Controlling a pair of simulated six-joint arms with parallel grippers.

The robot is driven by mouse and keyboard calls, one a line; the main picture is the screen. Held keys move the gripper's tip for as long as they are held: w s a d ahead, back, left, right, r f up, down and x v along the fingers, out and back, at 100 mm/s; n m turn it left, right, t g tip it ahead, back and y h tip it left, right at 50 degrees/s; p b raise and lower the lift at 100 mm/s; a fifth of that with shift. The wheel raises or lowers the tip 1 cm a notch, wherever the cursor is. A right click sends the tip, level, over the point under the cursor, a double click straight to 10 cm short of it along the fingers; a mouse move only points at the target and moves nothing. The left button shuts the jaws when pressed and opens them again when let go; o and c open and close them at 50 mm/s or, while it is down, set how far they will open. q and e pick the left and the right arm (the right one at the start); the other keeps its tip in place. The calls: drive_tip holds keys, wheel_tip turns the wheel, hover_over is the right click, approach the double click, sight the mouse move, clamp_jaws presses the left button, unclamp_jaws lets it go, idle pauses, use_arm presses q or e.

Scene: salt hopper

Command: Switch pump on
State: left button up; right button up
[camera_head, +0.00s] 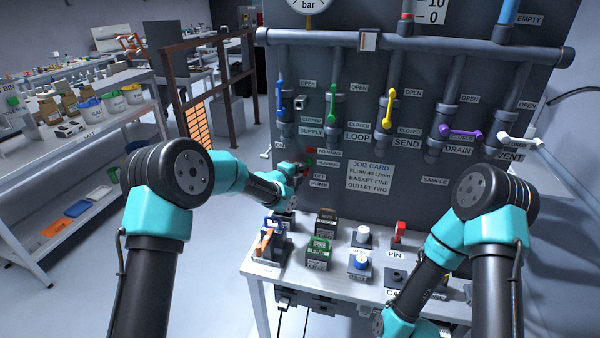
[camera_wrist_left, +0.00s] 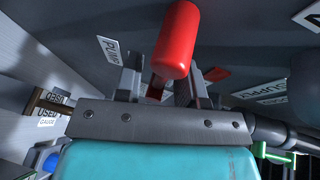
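The pump switch has a red cylindrical handle (camera_wrist_left: 177,42), seen close up in the left wrist view beside the PUMP label (camera_wrist_left: 109,48). My left gripper (camera_wrist_left: 160,85) has its fingers apart, with the handle in front of and between them. I cannot tell whether they touch it. In the head view my left gripper (camera_head: 297,171) is at the panel, next to the PUMP label (camera_head: 319,184) and an OFF label, and it covers most of the switch. A red lamp (camera_head: 311,151) shows just above.
The grey panel (camera_head: 390,70) carries pipes with blue, green, yellow, purple and white valve handles. A job card (camera_head: 371,176) is beside the pump switch. Below, a table (camera_head: 262,284) holds several small blocks and a red pin (camera_head: 399,230). A shelf with jars stands at left.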

use_arm(q)
clamp_jaws()
